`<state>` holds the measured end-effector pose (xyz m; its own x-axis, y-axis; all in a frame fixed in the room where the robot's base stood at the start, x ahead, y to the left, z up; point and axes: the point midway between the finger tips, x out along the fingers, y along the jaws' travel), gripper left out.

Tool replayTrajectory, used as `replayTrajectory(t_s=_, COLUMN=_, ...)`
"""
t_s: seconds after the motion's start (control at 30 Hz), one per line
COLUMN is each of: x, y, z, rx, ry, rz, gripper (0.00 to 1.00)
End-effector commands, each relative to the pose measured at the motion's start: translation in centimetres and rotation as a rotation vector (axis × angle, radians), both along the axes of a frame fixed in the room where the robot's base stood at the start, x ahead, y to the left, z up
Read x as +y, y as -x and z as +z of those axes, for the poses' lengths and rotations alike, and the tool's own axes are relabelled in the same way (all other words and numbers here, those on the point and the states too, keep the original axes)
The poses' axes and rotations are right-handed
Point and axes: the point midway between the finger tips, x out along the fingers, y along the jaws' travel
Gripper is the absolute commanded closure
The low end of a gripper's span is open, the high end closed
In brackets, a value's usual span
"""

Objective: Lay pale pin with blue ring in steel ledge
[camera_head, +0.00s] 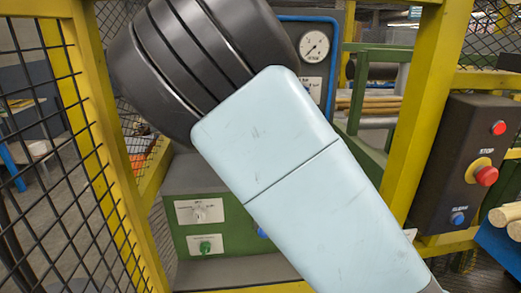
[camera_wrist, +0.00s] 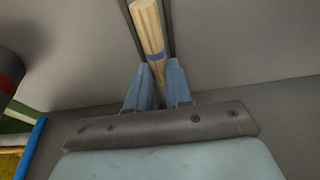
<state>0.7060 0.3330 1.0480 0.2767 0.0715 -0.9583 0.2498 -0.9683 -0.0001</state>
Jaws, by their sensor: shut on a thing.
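The pale pin with the blue ring (camera_wrist: 151,28) shows in the wrist view, running up from between the fingers to the top edge. Its blue ring sits just beyond the fingertips. My gripper (camera_wrist: 156,76) is shut on the pin, with one blue finger on each side of it. The pin lies over or along a dark slot in a grey steel surface (camera_wrist: 235,40), which looks like the steel ledge; I cannot tell whether the pin touches it. In the head view my pale blue arm fills the middle and hides the gripper and pin.
In the head view, a black control box (camera_head: 465,165) with red and blue buttons stands at the right. Pale pins (camera_head: 508,217) lie by a blue tray (camera_head: 500,243) at the right edge. Yellow posts (camera_head: 420,120) and black mesh (camera_head: 50,150) bound the space. A gauge (camera_head: 314,45) is behind.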

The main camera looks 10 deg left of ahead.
Motion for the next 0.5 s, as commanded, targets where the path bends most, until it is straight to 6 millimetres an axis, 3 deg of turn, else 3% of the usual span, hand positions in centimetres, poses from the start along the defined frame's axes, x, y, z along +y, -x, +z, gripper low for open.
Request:
replayTrajectory(t_s=0.3, x=0.01, y=0.02, z=-0.13, rx=0.001, ry=0.000, rz=0.000, gripper=1.00)
replayTrajectory(t_s=0.33, x=0.01, y=0.02, z=-0.13, rx=0.001, ry=0.000, rz=0.000, gripper=0.77)
replayTrajectory(t_s=0.5, x=0.01, y=0.02, z=-0.13, rx=0.001, ry=0.000, rz=0.000, gripper=0.61)
